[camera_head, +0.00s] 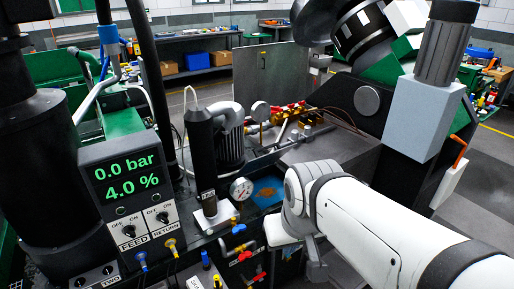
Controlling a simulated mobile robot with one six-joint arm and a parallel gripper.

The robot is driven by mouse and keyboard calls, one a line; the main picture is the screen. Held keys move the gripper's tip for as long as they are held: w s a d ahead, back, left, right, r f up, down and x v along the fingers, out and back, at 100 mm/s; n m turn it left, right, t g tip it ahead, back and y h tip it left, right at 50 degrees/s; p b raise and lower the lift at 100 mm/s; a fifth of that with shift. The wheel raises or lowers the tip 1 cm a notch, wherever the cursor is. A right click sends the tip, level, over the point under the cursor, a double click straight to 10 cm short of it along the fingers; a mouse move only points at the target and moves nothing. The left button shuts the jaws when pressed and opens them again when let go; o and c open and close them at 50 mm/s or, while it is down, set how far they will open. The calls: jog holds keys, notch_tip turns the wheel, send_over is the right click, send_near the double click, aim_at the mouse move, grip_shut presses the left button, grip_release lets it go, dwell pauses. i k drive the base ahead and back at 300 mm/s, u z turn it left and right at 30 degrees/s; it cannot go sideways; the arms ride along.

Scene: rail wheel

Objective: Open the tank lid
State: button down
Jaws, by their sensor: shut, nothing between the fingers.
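My white arm reaches in from the lower right, and its wrist bends down over the front edge of the hydraulic unit. My gripper (314,266) hangs below the wrist, shut and empty; the arm hides part of it. A flat dark grey plate (330,158) lies level on top of the unit, behind and above my wrist. It may be the tank lid, but I cannot tell for certain. A small blue-framed area with a brown patch (266,191) shows left of my wrist, beside the white-faced gauge (241,188).
A control box (127,187) with a display reading 0.0 bar and 4.0 % stands at the left. Valves with red handles (290,110) and a dark ribbed motor (230,147) stand behind. Blue and red valve handles (242,251) sit close left of my gripper. A tall grey block (405,115) rises at right.

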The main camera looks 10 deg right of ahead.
aim_at(259, 163)
jog(key=z, duration=0.05)
jog(key=i, duration=1)
jog(key=u, duration=0.05)
